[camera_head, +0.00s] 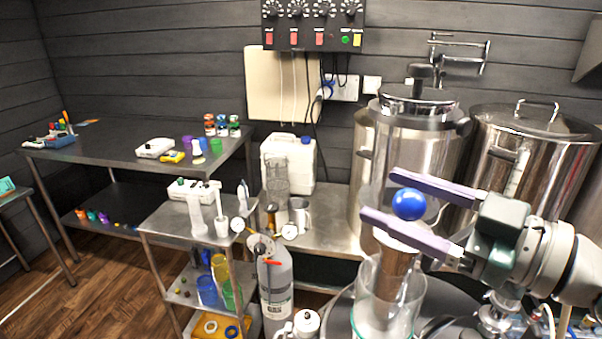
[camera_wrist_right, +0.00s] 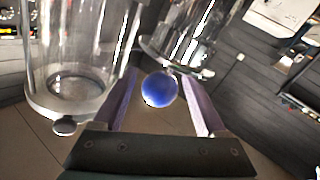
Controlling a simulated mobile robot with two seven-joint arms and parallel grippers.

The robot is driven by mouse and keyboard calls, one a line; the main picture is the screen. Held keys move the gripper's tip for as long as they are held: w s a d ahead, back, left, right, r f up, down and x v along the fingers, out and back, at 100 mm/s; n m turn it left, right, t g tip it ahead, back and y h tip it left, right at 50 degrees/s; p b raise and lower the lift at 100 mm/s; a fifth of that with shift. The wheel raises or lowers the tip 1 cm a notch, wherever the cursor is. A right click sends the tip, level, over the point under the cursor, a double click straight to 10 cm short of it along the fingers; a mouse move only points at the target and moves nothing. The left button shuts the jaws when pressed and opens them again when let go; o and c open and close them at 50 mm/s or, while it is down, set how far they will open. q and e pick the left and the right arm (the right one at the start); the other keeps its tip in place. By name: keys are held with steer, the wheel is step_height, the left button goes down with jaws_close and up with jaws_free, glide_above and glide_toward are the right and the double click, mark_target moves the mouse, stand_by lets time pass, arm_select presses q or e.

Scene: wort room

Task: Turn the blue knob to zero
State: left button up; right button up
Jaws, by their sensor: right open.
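The blue knob (camera_head: 408,204) is a glossy blue ball. In the head view it shows between the two purple-grey fingers of my right gripper (camera_head: 378,194), which reaches in from the right. In the right wrist view the blue knob (camera_wrist_right: 159,89) lies between the fingers of my right gripper (camera_wrist_right: 158,80), with a gap on each side. The gripper is open. I cannot make out a scale or pointer on the knob, and what it is mounted on is hidden. My left gripper is not in view.
A tall clear glass cylinder (camera_head: 388,315) stands just below my right gripper. Steel vessels (camera_head: 530,150) stand behind it. A control panel (camera_head: 312,40) with black knobs hangs on the wall. A gas bottle (camera_head: 276,285) and a shelved cart (camera_head: 170,222) stand left.

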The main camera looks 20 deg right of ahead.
steer(key=shift+x, duration=1.05)
jaws_close()
